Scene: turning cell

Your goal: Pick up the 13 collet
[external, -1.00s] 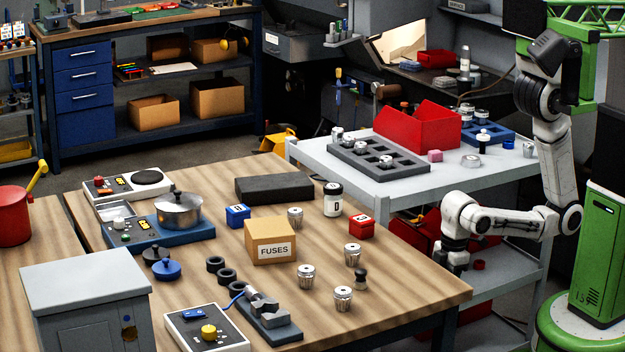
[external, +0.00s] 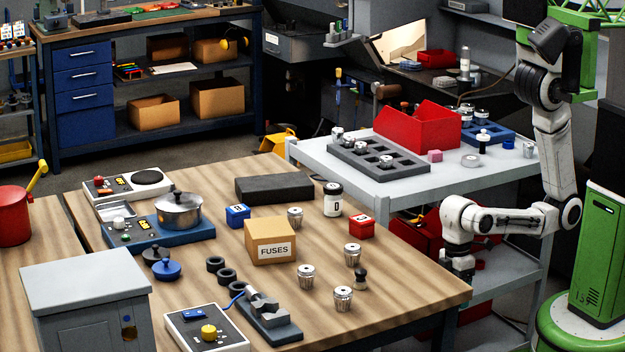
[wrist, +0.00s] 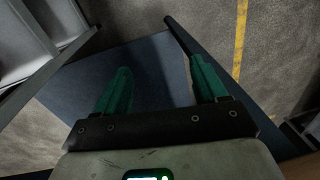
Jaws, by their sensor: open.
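Several silver collets stand upright on the wooden table in the external view: one behind the fuses box (external: 295,217), one at the right (external: 352,254), one in the middle (external: 306,276) and one nearest the front (external: 342,298). Their size marks are too small to read, so I cannot tell which is the 13 collet. My gripper (wrist: 160,76) is open and empty, with two green fingers apart in the wrist view. In the external view my gripper hangs low past the table's right corner, its fingertips hidden. No collet shows in the wrist view.
The wooden table (external: 405,296) has a FUSES box (external: 270,243), a dark knobbed piece (external: 360,279) beside the collets, and a vise block (external: 268,318). A grey cart (external: 410,182) with a red bin (external: 418,126) stands behind. The table's right front corner is clear.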

